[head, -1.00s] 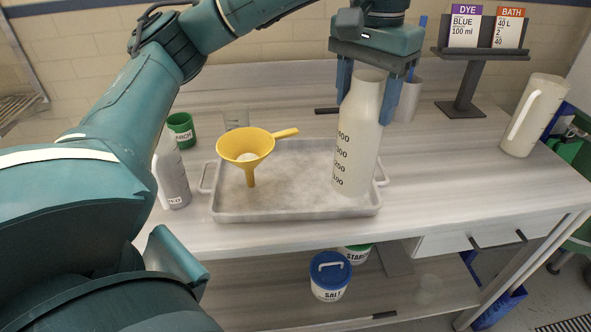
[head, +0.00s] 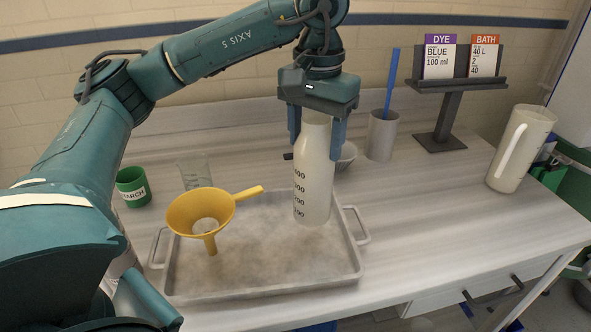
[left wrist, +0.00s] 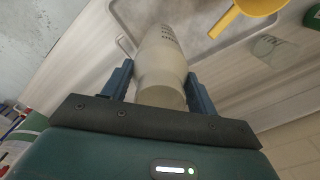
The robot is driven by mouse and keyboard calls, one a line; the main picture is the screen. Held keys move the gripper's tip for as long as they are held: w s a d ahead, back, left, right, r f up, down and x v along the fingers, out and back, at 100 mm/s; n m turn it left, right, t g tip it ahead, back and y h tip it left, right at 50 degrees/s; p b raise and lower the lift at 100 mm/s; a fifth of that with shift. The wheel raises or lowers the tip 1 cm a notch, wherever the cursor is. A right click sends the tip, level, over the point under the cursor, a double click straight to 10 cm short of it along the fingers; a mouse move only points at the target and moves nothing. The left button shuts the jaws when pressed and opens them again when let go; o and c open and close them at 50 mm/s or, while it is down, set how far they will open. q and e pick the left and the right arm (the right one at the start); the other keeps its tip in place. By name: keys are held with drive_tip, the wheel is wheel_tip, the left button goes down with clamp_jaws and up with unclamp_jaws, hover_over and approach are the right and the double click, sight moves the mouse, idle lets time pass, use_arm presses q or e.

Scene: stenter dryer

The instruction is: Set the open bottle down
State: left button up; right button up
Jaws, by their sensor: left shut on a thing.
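The open bottle (head: 313,180) is whitish and translucent with dark volume marks, and it is upright at the back right part of the grey tray (head: 260,288). I cannot tell for sure whether its base touches the tray. My left gripper (head: 317,130) is shut on the bottle's upper part from above, a blue finger on each side. In the left wrist view the bottle (left wrist: 162,65) stands between the two fingers (left wrist: 160,88). My right gripper is not in view.
A yellow funnel (head: 200,212) is over the tray's left part. A green cup (head: 132,187) and a clear beaker (head: 194,172) stand behind left. A grey cup (head: 382,135), a card stand (head: 440,130) and a white jug (head: 520,148) are to the right. The bench right of the tray is clear.

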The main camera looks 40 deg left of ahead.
use_arm(q)
drive_tip(key=shift+f, duration=3)
drive_tip(key=shift+f, duration=0.15)
drive_tip(key=o, duration=1.6)
wheel_tip(320, 180, up, 12)
hover_over(314, 168)
drive_tip(key=w+a, duration=0.2)
drive_tip(key=w, duration=0.1)
drive_tip(key=shift+s+d+p, duration=0.1)
drive_tip(key=shift+s+p, duration=0.05)
drive_tip(key=shift+p, duration=0.15)
